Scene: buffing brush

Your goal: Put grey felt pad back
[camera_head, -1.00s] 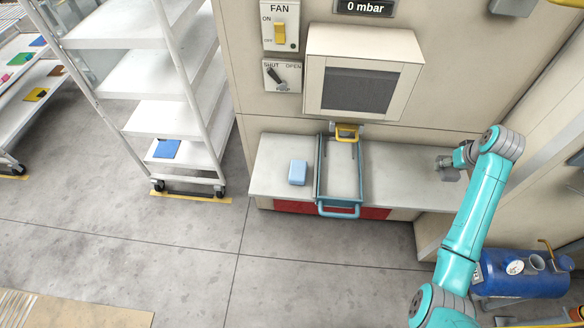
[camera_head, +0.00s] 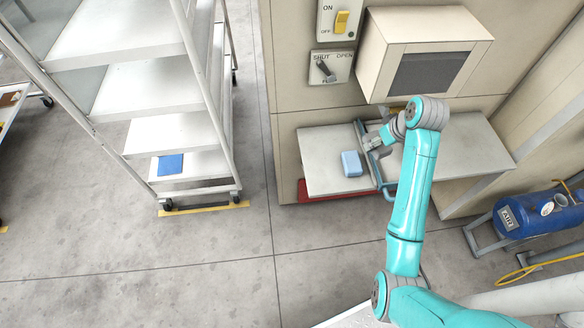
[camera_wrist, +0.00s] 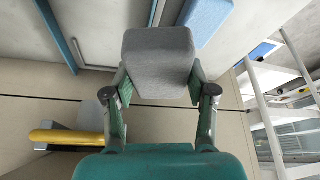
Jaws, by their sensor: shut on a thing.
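The grey felt pad (camera_wrist: 160,55) is a soft-looking grey block in the wrist view. My gripper (camera_wrist: 158,88) is shut on it, with one green finger on each side. In the head view my gripper (camera_head: 374,143) is over the bench, just right of the light blue block (camera_head: 351,163) and above the blue-railed frame. The pad is small and hard to make out there. The light blue block also shows beyond the pad in the wrist view (camera_wrist: 208,18).
The pale bench (camera_head: 325,178) stands against the cabinet, under a hooded window box (camera_head: 432,50). A white shelf cart (camera_head: 180,132) with a blue item (camera_head: 170,165) is at left. A blue air tank (camera_head: 535,213) stands at right. Open floor lies in front.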

